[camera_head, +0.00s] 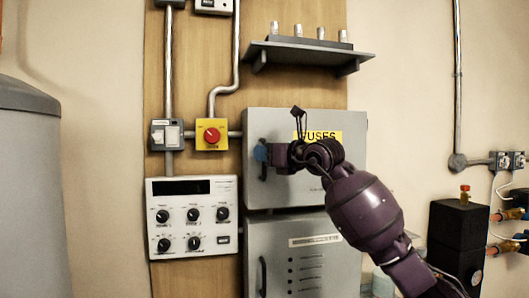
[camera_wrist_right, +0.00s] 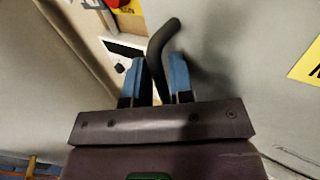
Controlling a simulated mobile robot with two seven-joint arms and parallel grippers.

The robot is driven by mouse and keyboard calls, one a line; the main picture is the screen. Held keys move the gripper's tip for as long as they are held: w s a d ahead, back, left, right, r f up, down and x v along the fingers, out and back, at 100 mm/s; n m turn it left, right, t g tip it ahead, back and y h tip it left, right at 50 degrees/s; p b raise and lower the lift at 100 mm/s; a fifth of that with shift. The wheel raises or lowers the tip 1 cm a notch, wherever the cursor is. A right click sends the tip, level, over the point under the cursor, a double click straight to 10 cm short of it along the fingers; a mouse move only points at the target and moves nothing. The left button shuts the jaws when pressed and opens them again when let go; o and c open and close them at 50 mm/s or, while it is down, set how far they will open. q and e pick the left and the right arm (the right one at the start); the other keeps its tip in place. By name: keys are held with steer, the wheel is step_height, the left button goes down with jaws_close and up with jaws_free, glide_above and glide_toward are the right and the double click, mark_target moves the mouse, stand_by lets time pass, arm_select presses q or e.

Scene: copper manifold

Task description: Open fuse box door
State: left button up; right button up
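The fuse box (camera_head: 340,175) is a grey cabinet on a wooden board, with a yellow FUSES label (camera_head: 325,137) on its door. The door looks closed in the head view. Its dark bar handle (camera_wrist_right: 160,42) shows in the right wrist view, rising between the two blue fingers of my right gripper (camera_wrist_right: 159,80). The fingers stand close on either side of the handle; whether both press on it is unclear. My left gripper is not in view.
A second grey cabinet (camera_head: 283,235) is below, with its own handle. A shelf (camera_head: 308,50) juts out above. A yellow box with a red knob (camera_head: 212,135) and a white control panel (camera_head: 193,240) are left. A grey tank stands far left, a black block (camera_head: 455,235) right.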

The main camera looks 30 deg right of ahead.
steer(key=shift+w+a, duration=0.1)
steer(key=shift+w, duration=0.15)
jaws_close()
steer(key=shift+s, duration=0.2)
